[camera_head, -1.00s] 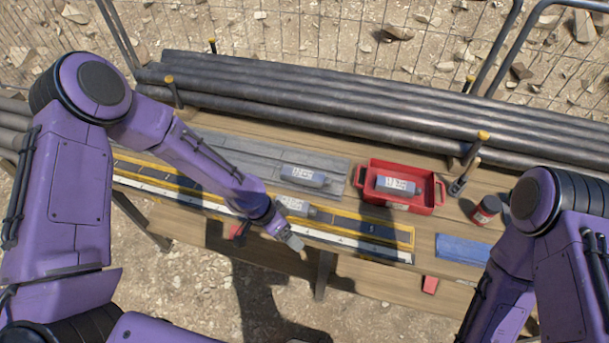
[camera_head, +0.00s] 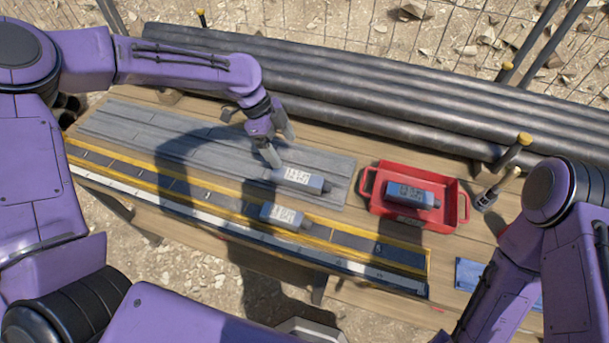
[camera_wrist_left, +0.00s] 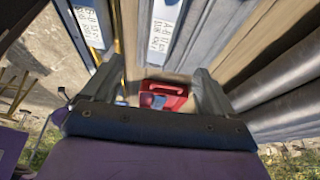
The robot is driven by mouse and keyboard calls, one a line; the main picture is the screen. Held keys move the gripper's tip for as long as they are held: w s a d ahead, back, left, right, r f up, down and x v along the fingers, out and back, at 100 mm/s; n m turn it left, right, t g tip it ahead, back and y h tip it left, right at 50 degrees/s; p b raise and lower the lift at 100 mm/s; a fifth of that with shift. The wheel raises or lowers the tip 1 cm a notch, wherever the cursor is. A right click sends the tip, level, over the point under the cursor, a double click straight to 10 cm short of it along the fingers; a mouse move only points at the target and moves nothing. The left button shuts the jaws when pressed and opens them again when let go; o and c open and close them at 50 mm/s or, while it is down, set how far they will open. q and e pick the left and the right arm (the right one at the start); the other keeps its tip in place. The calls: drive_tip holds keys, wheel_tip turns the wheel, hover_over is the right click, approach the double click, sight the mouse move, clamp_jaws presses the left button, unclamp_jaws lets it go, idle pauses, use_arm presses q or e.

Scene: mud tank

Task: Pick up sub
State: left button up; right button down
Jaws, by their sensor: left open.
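Three blue-grey subs with white printed labels are in the head view. One sub (camera_head: 303,180) lies on the grey mat (camera_head: 120,125), one sub (camera_head: 284,216) lies on the yellow-edged rack (camera_head: 345,240), and one sub (camera_head: 411,196) lies in the red tray (camera_head: 450,222). My left gripper (camera_head: 279,147) is open and empty, over the mat just up and left of the mat's sub. In the left wrist view, parts of two subs show at the top, the mat's sub (camera_wrist_left: 166,25) and the rack's sub (camera_wrist_left: 92,25). My right gripper is out of view.
Long dark pipes (camera_head: 350,95) lie along the back of the wooden bench, held by yellow-capped posts (camera_head: 524,139). A hammer-like tool (camera_head: 488,197) stands right of the red tray. A blue flat piece (camera_head: 475,274) lies at the bench's front right.

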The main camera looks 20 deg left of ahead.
sight(298, 175)
use_arm(q)
drive_tip(key=p+x, duration=0.2)
drive_tip(key=x, duration=0.8)
drive_tip(key=shift+f, duration=0.45)
drive_tip(key=shift+w+f, duration=0.1)
drive_tip(key=shift+f, duration=0.4)
drive_tip(key=shift+r, duration=0.15)
drive_tip(key=c, duration=1.5)
